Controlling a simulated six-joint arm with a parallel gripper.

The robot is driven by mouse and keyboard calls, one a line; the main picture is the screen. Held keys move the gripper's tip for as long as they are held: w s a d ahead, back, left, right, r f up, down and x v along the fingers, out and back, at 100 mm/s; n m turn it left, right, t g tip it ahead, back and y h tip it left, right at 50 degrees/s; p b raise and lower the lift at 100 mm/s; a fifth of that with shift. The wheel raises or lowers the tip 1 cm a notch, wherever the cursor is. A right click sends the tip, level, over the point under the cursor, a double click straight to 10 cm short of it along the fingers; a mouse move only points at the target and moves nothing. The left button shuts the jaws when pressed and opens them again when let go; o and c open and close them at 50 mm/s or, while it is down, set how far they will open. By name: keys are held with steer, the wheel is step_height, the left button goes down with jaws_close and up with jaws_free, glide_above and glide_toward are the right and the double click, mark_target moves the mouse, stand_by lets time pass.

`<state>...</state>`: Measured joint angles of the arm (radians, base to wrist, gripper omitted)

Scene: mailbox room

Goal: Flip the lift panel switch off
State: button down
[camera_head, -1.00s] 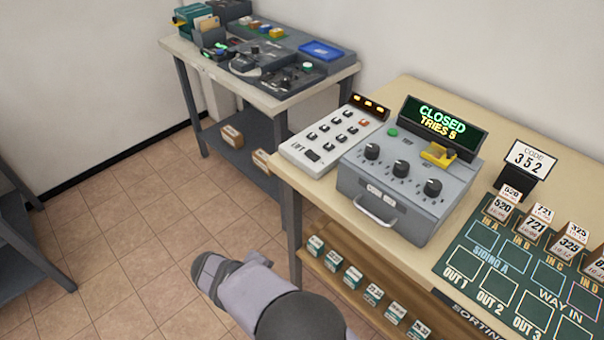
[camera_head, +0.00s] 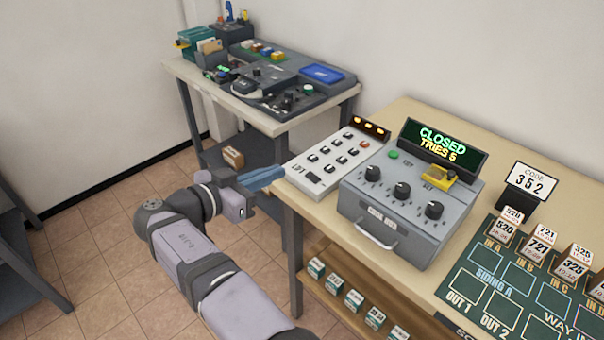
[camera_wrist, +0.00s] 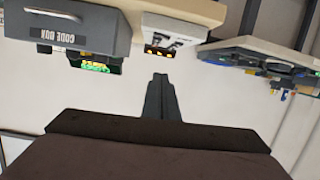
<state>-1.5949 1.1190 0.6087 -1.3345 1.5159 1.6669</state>
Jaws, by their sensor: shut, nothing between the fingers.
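The white lift panel (camera_head: 312,184) lies on the near edge of the wooden table, left of the grey code box. It carries rows of small dark switches, one red button and a dark strip with lit amber lamps (camera_head: 371,128) at its back. My gripper (camera_head: 280,176) is shut and empty, just left of the panel's front edge. In the wrist view my closed fingers (camera_wrist: 160,90) point toward the wall, and the panel (camera_wrist: 178,30) shows upside down above them.
The grey code box (camera_head: 405,205) with knobs and a display reading CLOSED, TRIES 5 stands right of the panel. Another table (camera_head: 285,118) with devices stands behind my gripper.

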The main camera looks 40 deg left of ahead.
steer(key=shift+d+m, duration=0.15)
steer(key=shift+m, duration=0.85)
steer(key=shift+w, duration=0.1)
steer(key=p, duration=0.4)
glide_above(302, 183)
steer(key=f, duration=0.4)
steer(key=shift+d+f, duration=0.2)
steer(key=shift+a+f, duration=0.15)
steer(key=shift+f, duration=0.85)
steer(key=shift+f+b, duration=0.15)
steer(key=shift+b, duration=0.2)
